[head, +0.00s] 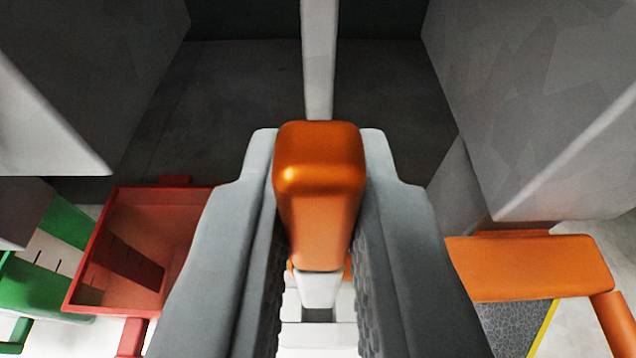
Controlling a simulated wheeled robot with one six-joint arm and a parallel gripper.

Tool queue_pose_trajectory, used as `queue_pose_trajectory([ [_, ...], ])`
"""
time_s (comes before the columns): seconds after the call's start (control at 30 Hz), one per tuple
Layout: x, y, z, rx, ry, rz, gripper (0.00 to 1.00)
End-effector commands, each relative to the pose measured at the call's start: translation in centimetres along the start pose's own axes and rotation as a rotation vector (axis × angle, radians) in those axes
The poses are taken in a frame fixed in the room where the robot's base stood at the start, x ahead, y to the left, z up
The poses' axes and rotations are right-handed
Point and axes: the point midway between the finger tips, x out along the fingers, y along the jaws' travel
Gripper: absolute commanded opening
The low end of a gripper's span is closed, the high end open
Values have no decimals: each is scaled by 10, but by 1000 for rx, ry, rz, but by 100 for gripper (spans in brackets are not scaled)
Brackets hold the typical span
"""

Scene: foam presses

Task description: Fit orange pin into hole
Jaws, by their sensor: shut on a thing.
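My gripper (318,140) is in the middle of the head view, its two grey fingers one on each side of the orange pin (319,205). It is shut on the pin's block-shaped orange end, which has rounded edges. Just below this block in the picture is a pale piece (318,288) with small orange bits at its sides; I cannot tell whether it belongs to the pin. A small dark slot (318,315) shows below the pale piece. I cannot tell whether it is the hole.
A pale upright bar (319,55) stands beyond the pin. Large grey blocks (545,100) flank both sides. A red open box (140,245) and green parts (45,285) are at left. An orange bar (530,268) is at right. Dark floor shows between the blocks.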

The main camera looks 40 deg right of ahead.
Motion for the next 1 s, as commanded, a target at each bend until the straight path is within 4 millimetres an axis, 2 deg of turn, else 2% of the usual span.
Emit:
queue_pose_trajectory([
  [0.33, 5, 0, 18, 0, 0, 0, 0],
  [1.0, 6, 0, 19, 0, 0, 0, 0],
])
